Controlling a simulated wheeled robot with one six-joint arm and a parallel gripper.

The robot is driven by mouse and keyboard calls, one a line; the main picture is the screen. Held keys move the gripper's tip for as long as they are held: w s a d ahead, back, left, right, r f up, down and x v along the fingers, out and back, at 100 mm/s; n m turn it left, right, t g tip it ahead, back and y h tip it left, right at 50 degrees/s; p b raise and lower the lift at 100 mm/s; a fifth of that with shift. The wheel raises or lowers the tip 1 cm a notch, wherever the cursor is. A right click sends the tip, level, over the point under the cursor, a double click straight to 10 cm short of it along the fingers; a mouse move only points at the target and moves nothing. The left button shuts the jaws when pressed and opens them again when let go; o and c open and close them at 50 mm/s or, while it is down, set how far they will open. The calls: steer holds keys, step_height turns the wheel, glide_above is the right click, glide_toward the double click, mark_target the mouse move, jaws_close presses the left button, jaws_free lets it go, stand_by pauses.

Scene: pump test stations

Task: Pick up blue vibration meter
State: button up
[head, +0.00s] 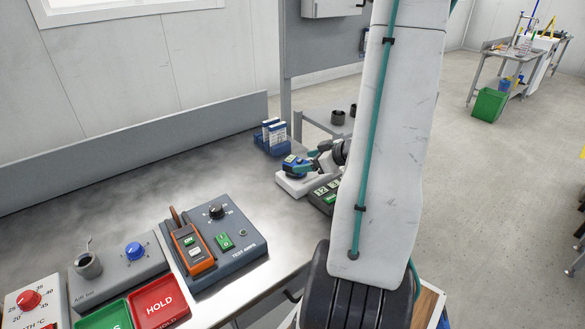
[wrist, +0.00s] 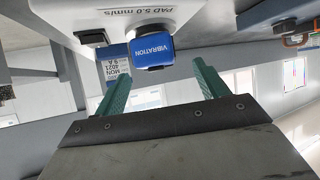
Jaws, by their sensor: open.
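The blue vibration meter (head: 294,167) sits on a white pad (head: 294,187) on the far part of the bench in the head view. In the wrist view the meter's blue end, marked VIBRATION (wrist: 152,51), faces me beside the white pad marked PAD 5.0 mm/s (wrist: 200,12). My gripper (head: 318,158) has teal fingers and is just right of the meter in the head view. In the wrist view my gripper (wrist: 160,80) is open, with its fingers apart and the meter beyond the gap between them. Nothing is between the fingertips. My arm hides part of the bench's right side.
A blue holder with cards (head: 262,146) stands behind the meter. A dark box with green displays (head: 322,198) is close in front. An orange clamp meter (head: 192,250) rests on the TEST AMPS box (head: 244,255). The bench's left middle is clear (head: 150,200).

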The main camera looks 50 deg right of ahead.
mark_target(291, 163)
steer(key=shift+a+f+y, duration=0.1)
steer(key=shift+f+y, duration=0.1)
steer(key=shift+y, duration=0.1)
steer(key=x, duration=0.7)
steer(key=shift+w+d, duration=0.35)
steer(key=c, duration=1.3)
steer(key=shift+r, duration=0.1)
steer(key=shift+c, duration=0.7)
steer(key=shift+r, duration=0.1)
